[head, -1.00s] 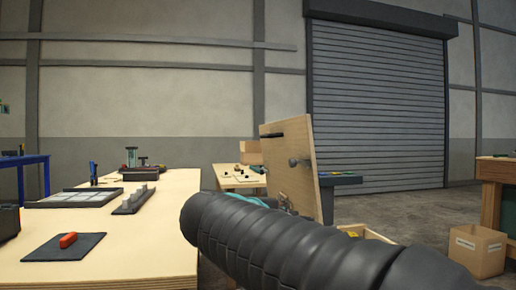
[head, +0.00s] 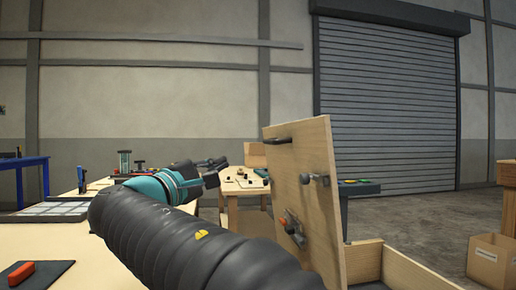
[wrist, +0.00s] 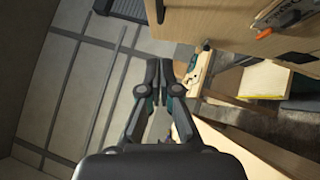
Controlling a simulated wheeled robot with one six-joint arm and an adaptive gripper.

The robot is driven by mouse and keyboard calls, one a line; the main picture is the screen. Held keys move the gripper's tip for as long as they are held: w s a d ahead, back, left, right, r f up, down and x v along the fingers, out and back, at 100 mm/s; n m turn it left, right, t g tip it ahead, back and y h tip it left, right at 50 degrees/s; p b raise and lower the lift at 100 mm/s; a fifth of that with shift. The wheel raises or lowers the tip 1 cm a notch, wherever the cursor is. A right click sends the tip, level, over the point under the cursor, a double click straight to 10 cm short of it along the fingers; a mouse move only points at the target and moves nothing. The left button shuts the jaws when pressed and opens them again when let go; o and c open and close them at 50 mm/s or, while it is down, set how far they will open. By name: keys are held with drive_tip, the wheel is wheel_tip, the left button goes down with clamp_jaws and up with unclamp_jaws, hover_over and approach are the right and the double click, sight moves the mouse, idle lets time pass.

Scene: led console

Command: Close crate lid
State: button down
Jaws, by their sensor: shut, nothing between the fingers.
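The crate lid (head: 325,200) is a light wood panel standing upright, raised from the crate (head: 415,275), whose open top shows at the lower right of the head view. A dark handle sits near the lid's top edge, and a knob and a red-and-grey fitting are on its face. In the wrist view a wood panel that looks like the lid (wrist: 225,18) fills the upper right. My gripper (head: 221,162) is shut and empty, held above the workbench to the left of the lid and apart from it. The gripper also shows in the wrist view (wrist: 160,88).
A workbench (head: 60,235) on the left bears a red-handled piece on a dark mat (head: 35,275) and a tray (head: 50,208). Another table (head: 240,183) stands behind the lid. A cardboard box (head: 493,262) is on the floor at right. Floor between is clear.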

drive_tip(key=p, duration=0.2)
approach(267, 142)
drive_tip(key=w, duration=0.4)
drive_tip(key=shift+w+d+r, duration=0.25)
drive_tip(key=shift+d+r, duration=0.1)
drive_tip(key=shift+d, duration=0.35)
drive_tip(key=shift+w+d+r, duration=0.3)
drive_tip(key=shift+d+r, duration=0.1)
drive_tip(key=shift+d, duration=0.35)
drive_tip(key=shift+d, duration=0.1)
